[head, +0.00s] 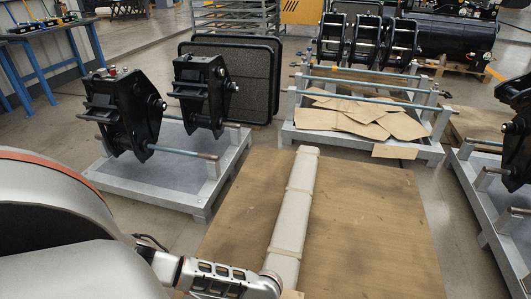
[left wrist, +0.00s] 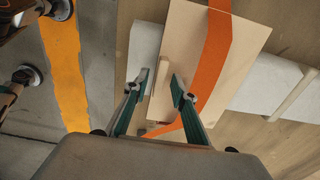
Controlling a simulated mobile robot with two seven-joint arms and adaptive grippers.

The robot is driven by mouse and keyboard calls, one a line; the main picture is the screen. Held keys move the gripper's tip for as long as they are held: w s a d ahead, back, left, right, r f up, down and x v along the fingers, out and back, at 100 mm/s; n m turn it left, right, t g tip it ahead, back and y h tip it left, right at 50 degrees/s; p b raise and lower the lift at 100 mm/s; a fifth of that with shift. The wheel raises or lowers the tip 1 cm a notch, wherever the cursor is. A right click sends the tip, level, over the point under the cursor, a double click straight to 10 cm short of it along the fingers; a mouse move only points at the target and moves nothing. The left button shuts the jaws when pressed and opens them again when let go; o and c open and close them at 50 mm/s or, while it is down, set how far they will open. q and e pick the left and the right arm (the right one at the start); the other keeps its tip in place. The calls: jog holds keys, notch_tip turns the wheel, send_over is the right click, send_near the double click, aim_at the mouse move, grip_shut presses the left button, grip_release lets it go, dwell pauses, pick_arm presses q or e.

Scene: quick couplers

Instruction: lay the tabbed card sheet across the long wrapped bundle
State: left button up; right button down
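The long wrapped bundle (head: 297,195) is pale, with tan straps, and lies lengthwise on a brown board; its near end is hidden by my left arm. The bundle also shows in the left wrist view (left wrist: 255,92), on both sides of the card sheet. The tan card sheet (left wrist: 185,60) with an orange band lies over the bundle; full contact cannot be judged. An orange strip (left wrist: 165,130) shows at its lower edge, between my fingers. My right gripper is not in view.
The brown board (head: 375,220) is clear right of the bundle. A grey rack with black couplers (head: 195,185) stands left, another with cardboard (head: 300,118) behind, and a third (head: 480,215) at right. A yellow floor stripe (left wrist: 62,70) shows in the wrist view.

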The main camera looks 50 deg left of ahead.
pick_arm(q)
jog(key=shift+r, duration=0.1)
